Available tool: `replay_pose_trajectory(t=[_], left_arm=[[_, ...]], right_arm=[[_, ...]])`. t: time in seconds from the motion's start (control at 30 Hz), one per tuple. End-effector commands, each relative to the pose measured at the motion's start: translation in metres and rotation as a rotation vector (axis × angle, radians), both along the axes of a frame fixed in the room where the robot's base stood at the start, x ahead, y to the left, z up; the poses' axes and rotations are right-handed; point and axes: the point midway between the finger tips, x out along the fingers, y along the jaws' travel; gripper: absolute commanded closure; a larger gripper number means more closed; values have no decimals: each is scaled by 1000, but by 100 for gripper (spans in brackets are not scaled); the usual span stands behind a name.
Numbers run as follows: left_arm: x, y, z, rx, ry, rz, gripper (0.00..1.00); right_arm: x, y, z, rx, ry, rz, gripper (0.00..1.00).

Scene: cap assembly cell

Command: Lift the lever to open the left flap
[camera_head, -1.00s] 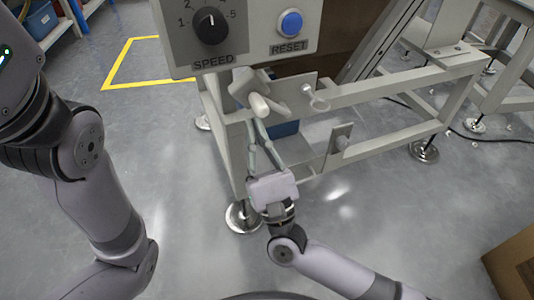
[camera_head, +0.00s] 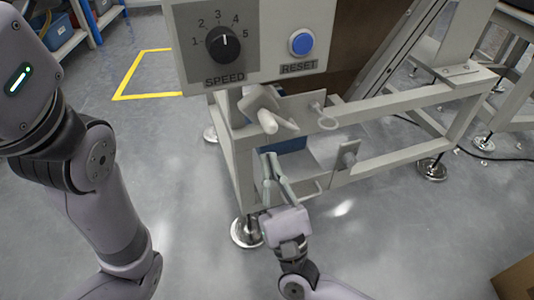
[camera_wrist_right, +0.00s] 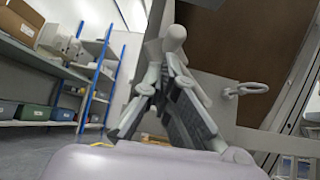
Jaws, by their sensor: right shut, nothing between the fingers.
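The pale lever (camera_head: 267,121) with a rounded end sticks out from a grey bracket below the control panel. Its rounded end also shows in the right wrist view (camera_wrist_right: 174,38), just above the fingertips. My right gripper (camera_head: 267,158) is shut and empty, pointing up, just below the lever in the head view. In the wrist view its fingers (camera_wrist_right: 160,80) meet in front of the lever; I cannot tell whether they touch it. A grey plate with a ring (camera_head: 326,122) is right of the lever. I cannot make out clearly which plate is the left flap. My left gripper is out of view.
Above the lever hangs the control panel with a speed knob (camera_head: 223,44) and a blue reset button (camera_head: 301,42). The grey frame (camera_head: 388,154) extends to the right. A blue bin (camera_head: 291,145) shows behind it. A cardboard box (camera_head: 518,284) stands at lower right.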

Motion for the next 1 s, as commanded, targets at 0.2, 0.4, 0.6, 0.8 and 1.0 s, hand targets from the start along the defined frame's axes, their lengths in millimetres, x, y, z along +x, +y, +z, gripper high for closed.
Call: replay_pose_trajectory(t=[0.2,0.4,0.6,0.8,1.0], left_arm=[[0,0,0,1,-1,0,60],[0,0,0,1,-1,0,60],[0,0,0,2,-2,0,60],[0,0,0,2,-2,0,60],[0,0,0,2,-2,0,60]], right_arm=[[-54,-17,1,2,2,2,100],[-89,-28,2,2,-1,1,100],[-105,-33,2,1,-2,1,100],[-107,-34,3,2,-2,0,100],[-107,-34,3,2,-2,0,100]])
